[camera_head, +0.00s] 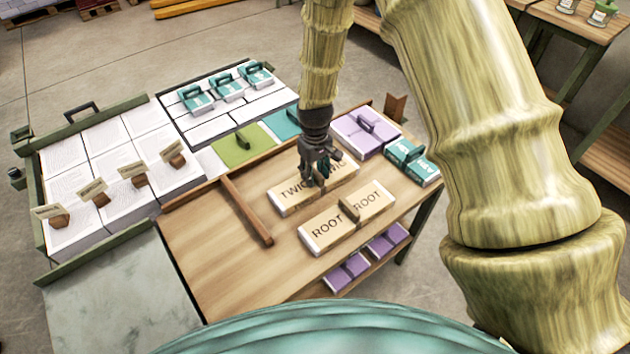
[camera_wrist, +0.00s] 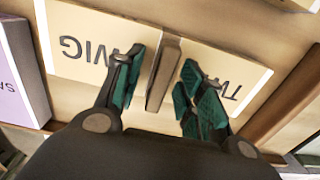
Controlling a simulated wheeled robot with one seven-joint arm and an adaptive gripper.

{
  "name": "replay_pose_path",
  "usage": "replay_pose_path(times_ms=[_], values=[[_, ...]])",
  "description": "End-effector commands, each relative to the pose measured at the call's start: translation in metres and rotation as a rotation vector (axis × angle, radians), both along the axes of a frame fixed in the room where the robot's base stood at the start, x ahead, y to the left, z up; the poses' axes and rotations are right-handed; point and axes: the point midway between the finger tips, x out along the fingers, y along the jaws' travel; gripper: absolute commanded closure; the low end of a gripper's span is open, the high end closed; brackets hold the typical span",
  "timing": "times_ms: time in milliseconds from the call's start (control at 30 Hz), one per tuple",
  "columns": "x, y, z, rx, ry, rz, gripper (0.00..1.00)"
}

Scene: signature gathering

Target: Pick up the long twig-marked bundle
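The long tan bundle marked TWIG (camera_head: 292,193) lies on the wooden table, partly hidden by my gripper (camera_head: 318,176) in the head view. In the wrist view the bundle (camera_wrist: 85,30) spans most of the picture, with a brown upright handle (camera_wrist: 163,75) at its middle. My gripper (camera_wrist: 164,64) is open, with one teal-padded finger on each side of the handle. Gaps show between the fingers and the handle. The fingertips are close over the bundle's top; I cannot tell whether they touch it.
A similar bundle marked ROOT (camera_head: 326,234) lies just in front. A wooden divider bar (camera_head: 247,211) is to the left. Purple (camera_head: 360,138) and teal (camera_head: 412,160) bundles lie to the right. Paper stacks with small signs (camera_head: 118,185) fill the left tray. The table's front left is clear.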

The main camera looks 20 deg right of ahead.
Motion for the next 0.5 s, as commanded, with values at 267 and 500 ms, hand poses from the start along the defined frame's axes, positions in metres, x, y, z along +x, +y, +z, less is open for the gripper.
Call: replay_pose_path(times_ms=[267, 500], values=[[-0.0001, 0.0001, -0.0002, 0.0, 0.0, 0.0, 0.75], [-0.0001, 0.0001, -0.0001, 0.0, 0.0, 0.0, 1.0]])
